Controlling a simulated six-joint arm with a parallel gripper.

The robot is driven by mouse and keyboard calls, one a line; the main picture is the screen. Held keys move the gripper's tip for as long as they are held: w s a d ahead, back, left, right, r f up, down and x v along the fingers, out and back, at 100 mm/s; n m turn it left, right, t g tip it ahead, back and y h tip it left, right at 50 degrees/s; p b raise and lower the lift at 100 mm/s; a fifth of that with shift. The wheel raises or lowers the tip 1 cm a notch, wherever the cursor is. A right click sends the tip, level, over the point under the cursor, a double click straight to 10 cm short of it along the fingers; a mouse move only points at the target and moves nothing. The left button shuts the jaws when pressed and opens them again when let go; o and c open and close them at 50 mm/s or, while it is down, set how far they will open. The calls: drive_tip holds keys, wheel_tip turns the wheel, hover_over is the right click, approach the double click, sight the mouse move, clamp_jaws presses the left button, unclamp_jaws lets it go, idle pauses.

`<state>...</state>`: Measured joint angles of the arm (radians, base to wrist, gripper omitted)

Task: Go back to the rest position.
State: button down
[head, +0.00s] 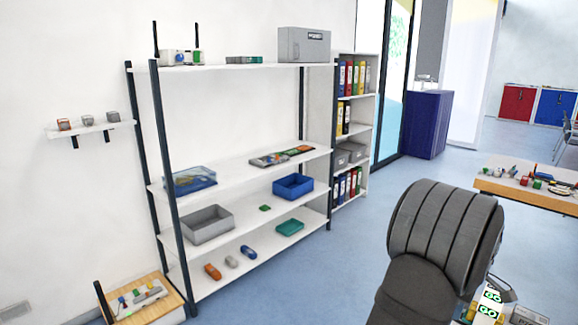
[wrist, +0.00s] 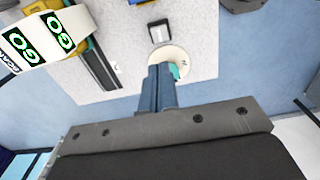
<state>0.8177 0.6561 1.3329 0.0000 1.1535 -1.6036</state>
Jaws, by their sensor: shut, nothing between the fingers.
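In the wrist view my gripper (wrist: 162,72) is shut, its two blue-grey fingers together with nothing between them. The fingertips overlap the edge of a round white disc (wrist: 176,55) with a teal piece (wrist: 174,71) on it. I cannot tell how far above the disc they are. In the head view my dark arm fills the lower right, and my gripper does not show there.
A white block with green GO labels (wrist: 40,42) stands near the gripper at the upper left; it also shows in the head view (head: 487,301). A small dark-framed item (wrist: 159,32) lies beyond the disc. A white shelf rack (head: 240,165) stands left, with open blue floor (head: 330,270) before it.

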drive_tip(key=shift+m, duration=0.3)
drive_tip(key=shift+w+a+r, duration=0.15)
drive_tip(key=shift+r, duration=1.85)
